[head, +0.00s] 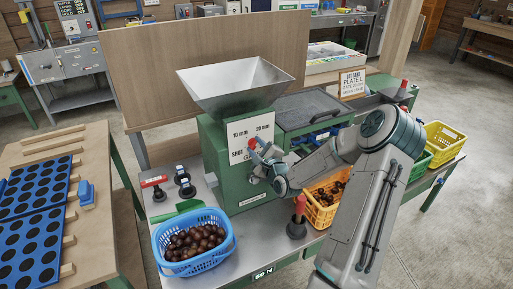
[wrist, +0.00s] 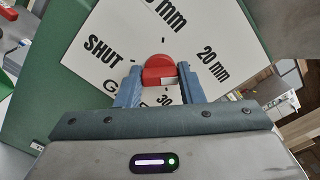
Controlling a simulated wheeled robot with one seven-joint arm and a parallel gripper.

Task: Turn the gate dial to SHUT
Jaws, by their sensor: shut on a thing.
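The gate dial is a red knob (wrist: 158,68) on a white label plate (wrist: 105,35), marked SHUT, 20 mm, 30 and another partly cut-off mm figure. In the wrist view the plate appears tilted, with SHUT to the left of the knob and 20 mm to its right. My gripper (wrist: 159,80) is shut on the knob, one blue finger on each side. In the head view the plate (head: 236,132) is on the front of the green machine (head: 213,150), with my gripper (head: 262,155) against it. Which mark the dial points to I cannot tell.
A metal hopper (head: 235,85) tops the machine. Red- and black-topped tools stand left of the machine.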

